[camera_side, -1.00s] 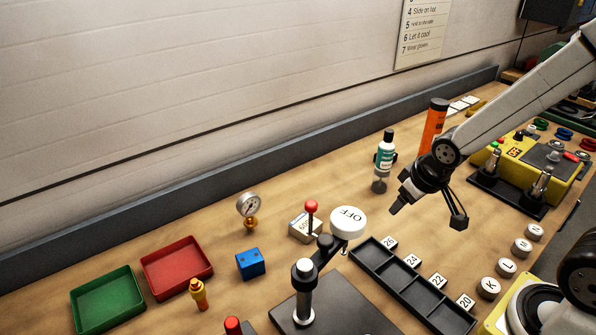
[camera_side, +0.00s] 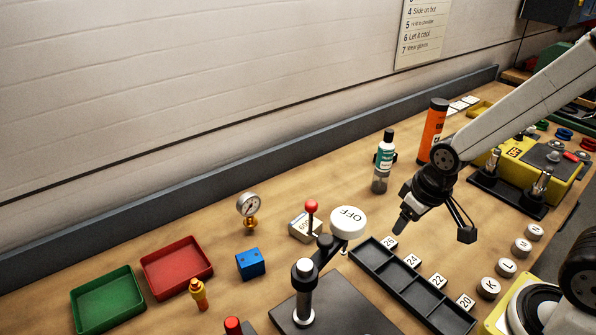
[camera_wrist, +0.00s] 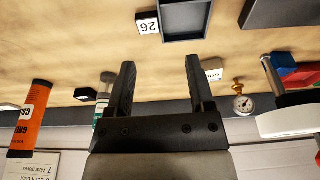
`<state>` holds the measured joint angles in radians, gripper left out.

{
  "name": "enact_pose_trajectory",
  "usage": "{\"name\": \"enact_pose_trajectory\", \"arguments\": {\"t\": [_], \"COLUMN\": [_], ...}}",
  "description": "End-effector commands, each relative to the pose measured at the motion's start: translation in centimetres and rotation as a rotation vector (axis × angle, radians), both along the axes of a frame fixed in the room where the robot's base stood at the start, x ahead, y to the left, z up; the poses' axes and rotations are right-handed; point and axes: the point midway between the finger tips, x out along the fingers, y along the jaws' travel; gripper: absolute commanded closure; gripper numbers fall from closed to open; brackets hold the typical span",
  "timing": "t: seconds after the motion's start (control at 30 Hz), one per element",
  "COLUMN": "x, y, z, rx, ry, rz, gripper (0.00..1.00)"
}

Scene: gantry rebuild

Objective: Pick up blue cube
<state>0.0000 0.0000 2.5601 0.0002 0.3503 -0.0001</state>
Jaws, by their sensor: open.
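The blue cube (camera_side: 250,264) sits on the wooden bench in the side view, right of the red tray and below the pressure gauge. My gripper (camera_side: 401,226) is above the bench, well to the right of the cube, near the bottle and the long tray's far end. In the wrist view my gripper (camera_wrist: 160,78) has its two fingers apart with nothing between them.
A lever with a white OFF knob (camera_side: 348,222) and a red-topped lever (camera_side: 311,207) stand between my gripper and the cube.

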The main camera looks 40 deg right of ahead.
Motion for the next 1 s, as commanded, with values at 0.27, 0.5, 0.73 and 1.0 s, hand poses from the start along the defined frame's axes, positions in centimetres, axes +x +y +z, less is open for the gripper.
{"name": "enact_pose_trajectory", "arguments": {"t": [0.27, 0.5, 0.73, 1.0], "x": [0.0, 0.0, 0.8, 3.8], "y": [0.0, 0.0, 0.6, 3.2], "z": [0.0, 0.0, 0.1, 0.7], "rx": [0.000, 0.000, 0.037, 0.200], "ry": [0.000, 0.000, 0.010, 0.064], "rz": [0.000, -0.001, -0.065, -0.327], "gripper": [0.06, 0.00, 0.00, 0.00]}}
